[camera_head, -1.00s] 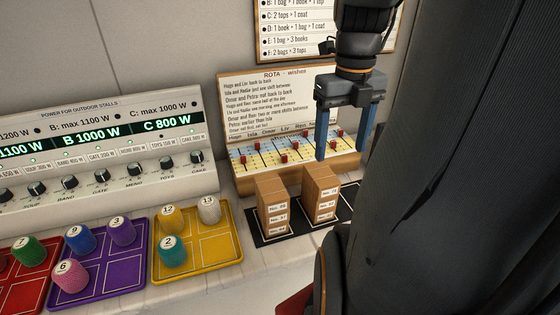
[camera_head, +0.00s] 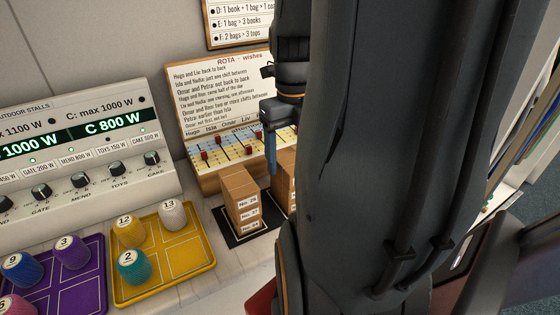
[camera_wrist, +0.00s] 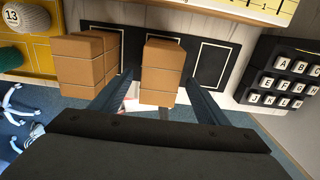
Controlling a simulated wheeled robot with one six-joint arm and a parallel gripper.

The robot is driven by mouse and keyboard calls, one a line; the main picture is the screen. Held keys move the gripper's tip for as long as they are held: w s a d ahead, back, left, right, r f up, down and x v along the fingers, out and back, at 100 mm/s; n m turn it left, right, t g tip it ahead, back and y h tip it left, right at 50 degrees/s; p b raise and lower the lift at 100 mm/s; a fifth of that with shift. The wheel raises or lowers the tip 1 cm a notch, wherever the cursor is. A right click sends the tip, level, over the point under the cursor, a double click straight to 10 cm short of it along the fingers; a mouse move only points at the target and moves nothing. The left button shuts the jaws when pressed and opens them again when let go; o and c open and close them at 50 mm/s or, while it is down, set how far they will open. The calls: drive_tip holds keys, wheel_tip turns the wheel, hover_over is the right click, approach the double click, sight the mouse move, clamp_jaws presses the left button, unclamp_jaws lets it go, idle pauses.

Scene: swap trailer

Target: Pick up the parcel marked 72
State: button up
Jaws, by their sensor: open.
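Two stacks of brown parcels with white number labels stand on a dark mat. The left stack (camera_head: 240,195) shows several labels in the head view, one seemingly 37. The right stack (camera_head: 287,170) is mostly hidden there behind my arm, and its numbers cannot be read. I cannot tell which parcel is marked 72. In the wrist view the left stack (camera_wrist: 82,62) and the right stack (camera_wrist: 162,72) show no readable labels. My gripper (camera_wrist: 159,76) is open, its fingers appearing on either side of the right stack. One finger (camera_head: 271,154) shows beside that stack's upper part.
The mat (camera_wrist: 212,60) has a bare outlined space right of the stacks. A rota board with sliders (camera_head: 225,100) stands behind. A yellow tray (camera_head: 185,255) with numbered cylinders lies left. A lettered key panel (camera_wrist: 283,75) is at the right in the wrist view.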

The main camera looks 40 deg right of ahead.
drive_tip(key=shift+f, duration=0.95)
drive_tip(key=c, duration=1.2)
